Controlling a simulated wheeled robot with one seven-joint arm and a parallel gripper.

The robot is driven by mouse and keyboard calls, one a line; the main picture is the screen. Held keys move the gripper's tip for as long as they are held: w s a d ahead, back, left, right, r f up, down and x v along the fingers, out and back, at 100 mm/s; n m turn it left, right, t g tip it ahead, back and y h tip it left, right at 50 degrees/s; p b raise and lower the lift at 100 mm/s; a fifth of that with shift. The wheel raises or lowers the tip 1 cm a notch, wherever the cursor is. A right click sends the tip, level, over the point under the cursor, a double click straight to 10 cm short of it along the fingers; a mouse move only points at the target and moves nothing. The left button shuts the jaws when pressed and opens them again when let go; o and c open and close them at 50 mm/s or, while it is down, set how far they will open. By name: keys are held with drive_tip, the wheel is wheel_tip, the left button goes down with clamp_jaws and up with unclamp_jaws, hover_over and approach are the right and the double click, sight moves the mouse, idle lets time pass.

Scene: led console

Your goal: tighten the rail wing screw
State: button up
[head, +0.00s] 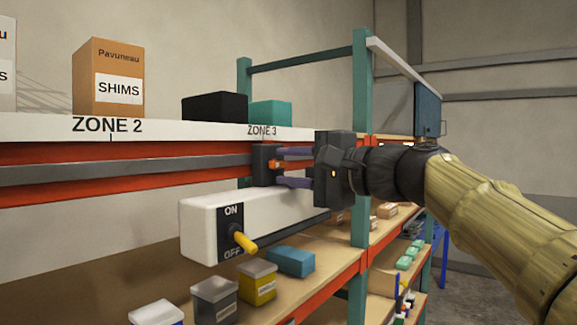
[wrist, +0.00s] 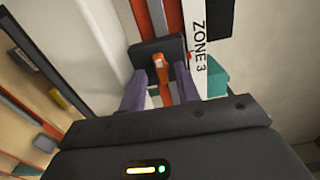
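The rail wing screw (head: 275,165) is a small orange piece on the face of a dark clamp block (head: 262,176). The block sits on the grey rail (head: 150,168) along the red beam. My gripper (head: 284,167) faces the block from the right, its two purple fingers one above and one below the screw. In the wrist view, the orange screw (wrist: 160,75) stands between the fingers of my gripper (wrist: 161,88), with gaps visible. The gripper looks open around the screw. The fingertips are close to the block; contact with it cannot be told.
A white switch box (head: 200,230) with a yellow ON/OFF lever (head: 243,241) hangs just below the rail. Above is a white shelf edge (head: 40,130) with a SHIMS box (head: 108,75), a black box (head: 215,107) and a teal box (head: 270,114). Bins (head: 214,300) stand below.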

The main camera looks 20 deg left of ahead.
drive_tip(key=shift+s+a, duration=0.1)
drive_tip(key=shift+s, duration=0.1)
drive_tip(key=shift+s+d+b, duration=0.15)
drive_tip(key=shift+d+b, duration=0.25)
drive_tip(key=shift+d, duration=0.2)
drive_tip(key=b+v, duration=0.5)
drive_tip(key=v, duration=1.1)
drive_tip(key=shift+d+b, duration=0.2)
drive_tip(key=shift+b, duration=0.1)
